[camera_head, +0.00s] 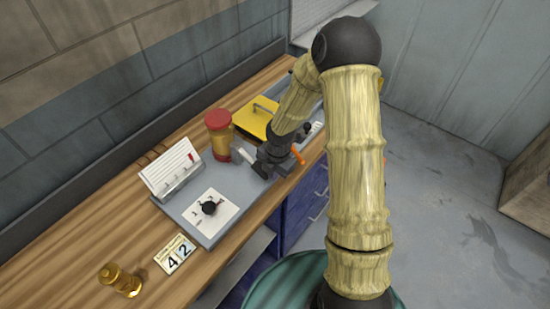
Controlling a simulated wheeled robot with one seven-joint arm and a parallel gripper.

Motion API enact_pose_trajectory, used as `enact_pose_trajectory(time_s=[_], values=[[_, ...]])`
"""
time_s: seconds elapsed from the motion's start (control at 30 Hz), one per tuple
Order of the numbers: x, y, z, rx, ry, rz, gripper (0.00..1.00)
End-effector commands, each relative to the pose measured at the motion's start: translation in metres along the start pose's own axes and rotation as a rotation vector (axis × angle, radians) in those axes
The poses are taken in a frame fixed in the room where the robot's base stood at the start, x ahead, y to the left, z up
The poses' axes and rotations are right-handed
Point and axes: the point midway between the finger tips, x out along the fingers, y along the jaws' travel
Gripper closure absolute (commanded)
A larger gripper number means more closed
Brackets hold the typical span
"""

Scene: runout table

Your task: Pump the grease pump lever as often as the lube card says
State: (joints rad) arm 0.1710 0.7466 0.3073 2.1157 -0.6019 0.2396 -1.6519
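The likely grease pump (219,135), a clear amber cylinder with a red cap, stands on a grey panel (232,186). My gripper (268,170) is low over the panel, just right of the pump. A pale grey bar (242,154) lies between pump and gripper; I cannot tell whether it is the lever. An orange piece (298,155) shows at the gripper's right side. The fingertips are too small and hidden to tell open from shut. A small plate with "4 2" (174,254) lies on the table; its heading is too small to read.
A white board with a red mark (170,168) stands at the panel's left end. A black knob (209,208) sits on a white dial. A yellow handled box (257,118) is behind my gripper. A brass object (120,280) stands front left on the wooden table (75,262).

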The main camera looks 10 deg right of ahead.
Motion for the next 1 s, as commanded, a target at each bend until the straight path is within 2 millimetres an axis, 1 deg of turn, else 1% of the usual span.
enact_pose_trajectory(time_s=[0.03,0.07,0.17,0.27,0.53,0.57,1.0], values=[[0.007,-0.008,-0.003,0.003,0.012,-0.020,1.00],[0.007,-0.008,-0.003,0.003,0.012,-0.020,1.00],[0.002,-0.009,-0.004,0.002,0.012,-0.021,1.00],[-0.008,-0.010,-0.003,0.002,0.011,-0.019,1.00],[-0.047,-0.011,-0.003,-0.008,0.001,-0.001,1.00],[-0.048,-0.013,-0.002,-0.004,0.000,0.002,1.00],[-0.118,-0.035,0.001,0.001,-0.004,0.004,1.00]])
